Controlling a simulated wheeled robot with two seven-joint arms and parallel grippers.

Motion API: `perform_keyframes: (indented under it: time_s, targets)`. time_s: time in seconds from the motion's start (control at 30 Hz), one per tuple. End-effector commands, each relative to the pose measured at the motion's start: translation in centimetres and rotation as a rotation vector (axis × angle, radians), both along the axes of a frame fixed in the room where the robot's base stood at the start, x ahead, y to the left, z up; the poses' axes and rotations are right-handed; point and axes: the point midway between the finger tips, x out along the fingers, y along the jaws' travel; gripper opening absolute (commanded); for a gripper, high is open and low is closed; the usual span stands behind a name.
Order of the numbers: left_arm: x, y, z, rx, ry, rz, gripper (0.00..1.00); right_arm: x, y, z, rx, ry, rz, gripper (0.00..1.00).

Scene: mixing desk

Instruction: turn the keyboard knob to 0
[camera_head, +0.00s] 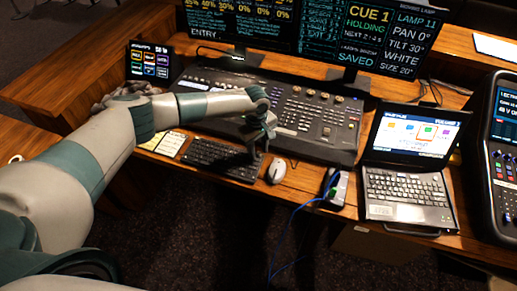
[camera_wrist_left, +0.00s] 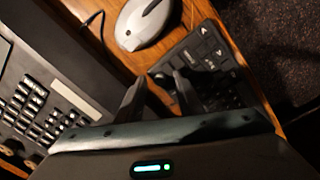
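The black keyboard (camera_head: 222,158) lies on the wooden desk, left of the mouse; part of it shows in the left wrist view (camera_wrist_left: 212,52). My left gripper (camera_head: 259,150) points down over the keyboard's right end. In the left wrist view its two dark fingers (camera_wrist_left: 160,82) stand apart. A small dark round shape, apparently the keyboard knob (camera_wrist_left: 162,79), shows between the fingertips. Whether the fingers touch it is hard to tell, and any marks on it are not readable. My right gripper is in neither view.
A grey mouse (camera_head: 276,171) lies just right of the keyboard; it also shows in the left wrist view (camera_wrist_left: 142,22). The mixing console (camera_head: 300,112) is behind. A laptop (camera_head: 408,190) and a small dark device (camera_head: 337,187) with a blue cable stand to the right.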

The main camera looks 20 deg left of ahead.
Motion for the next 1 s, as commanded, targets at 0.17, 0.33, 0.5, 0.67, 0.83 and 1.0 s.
perform_keyframes:
  time_s: [0.17,0.33,0.5,0.67,0.83,1.0]
  targets:
    - [0.0,0.0,0.0,0.000,0.000,0.000,0.17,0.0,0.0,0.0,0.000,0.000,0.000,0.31]
    - [0.0,0.0,0.1,0.000,0.000,0.000,0.00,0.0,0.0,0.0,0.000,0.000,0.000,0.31]
    - [0.0,0.0,0.0,0.000,0.000,0.006,0.00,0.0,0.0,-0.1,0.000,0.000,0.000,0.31]
    - [0.0,0.0,0.0,0.000,0.000,0.034,0.00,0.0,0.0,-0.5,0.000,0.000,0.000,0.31]
    - [0.1,0.0,-0.2,0.000,-0.001,0.102,0.00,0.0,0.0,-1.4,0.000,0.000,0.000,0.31]
    - [0.0,0.0,-0.3,0.000,-0.001,0.211,0.00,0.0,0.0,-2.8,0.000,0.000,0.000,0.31]
